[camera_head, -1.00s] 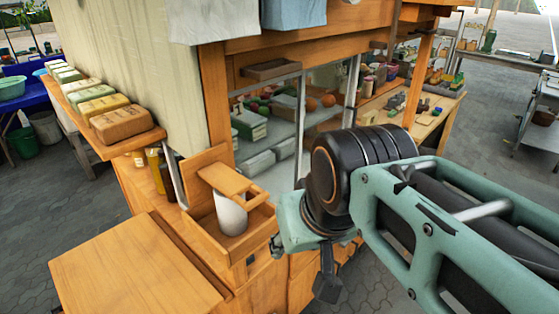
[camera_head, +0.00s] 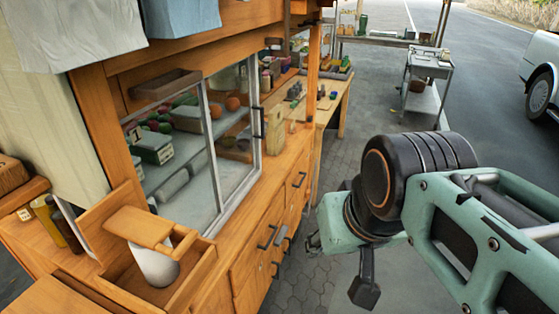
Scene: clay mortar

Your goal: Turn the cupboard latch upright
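The wooden cupboard front (camera_head: 255,262) runs below the glass case in the head view. It carries dark bar handles, one at the upper right (camera_head: 299,179) and one further left (camera_head: 267,237). A lighter grey, slanted piece (camera_head: 281,236) beside the left handle may be the latch; it is too small to be sure. My gripper (camera_head: 313,242) is mostly hidden behind my arm's green wrist link. Only a small dark part shows, right of the cupboard front and apparently apart from it. I cannot see whether its fingers are open.
A glass-fronted case (camera_head: 213,160) with a metal frame stands above the cupboard. A side table (camera_head: 335,100) stands behind.

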